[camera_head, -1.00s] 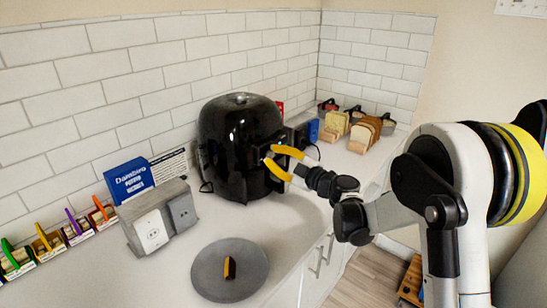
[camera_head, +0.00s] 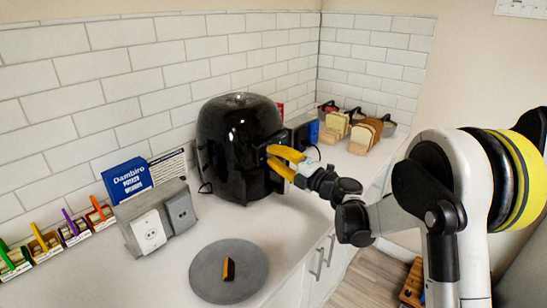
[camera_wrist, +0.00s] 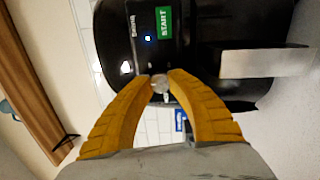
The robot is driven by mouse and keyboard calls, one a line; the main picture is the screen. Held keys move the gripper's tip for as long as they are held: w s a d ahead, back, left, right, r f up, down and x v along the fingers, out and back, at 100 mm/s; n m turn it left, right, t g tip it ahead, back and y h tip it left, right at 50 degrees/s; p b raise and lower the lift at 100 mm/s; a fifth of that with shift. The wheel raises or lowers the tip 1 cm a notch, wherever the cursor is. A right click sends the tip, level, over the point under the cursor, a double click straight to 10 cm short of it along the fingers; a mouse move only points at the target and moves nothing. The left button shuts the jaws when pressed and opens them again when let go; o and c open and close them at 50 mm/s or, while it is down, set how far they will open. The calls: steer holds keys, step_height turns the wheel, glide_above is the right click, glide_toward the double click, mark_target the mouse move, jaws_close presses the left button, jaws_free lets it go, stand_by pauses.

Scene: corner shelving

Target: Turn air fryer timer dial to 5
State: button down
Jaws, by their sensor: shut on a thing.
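The air fryer (camera_head: 232,140) is a black, rounded appliance on the counter against the tiled wall. It also shows in the wrist view (camera_wrist: 205,22), with a green START label (camera_wrist: 163,22) on its panel. A small pale round dial (camera_wrist: 160,84) sits between my fingertips. My gripper (camera_head: 268,158) has yellow fingers and reaches the air fryer's front from the right. In the wrist view my gripper (camera_wrist: 161,82) is shut on the dial. The dial's markings and pointer cannot be read, so its setting cannot be told. In the head view the dial is hidden by my fingers.
A grey drawer handle (camera_wrist: 265,62) juts out beside the panel in the wrist view. A grey outlet box (camera_head: 160,218), a blue box (camera_head: 128,180) and a round grey plate (camera_head: 205,275) stand left and front. Bread holders (camera_head: 362,135) stand behind right.

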steer(key=shift+n, duration=0.7)
steer(key=c, duration=1.2)
jaws_free()
steer(key=shift+o, duration=0.2)
steer(key=r+v, duration=0.1)
steer(key=v, duration=1.1)
steer(key=shift+f, duration=0.5)
steer(key=shift+d, duration=0.1)
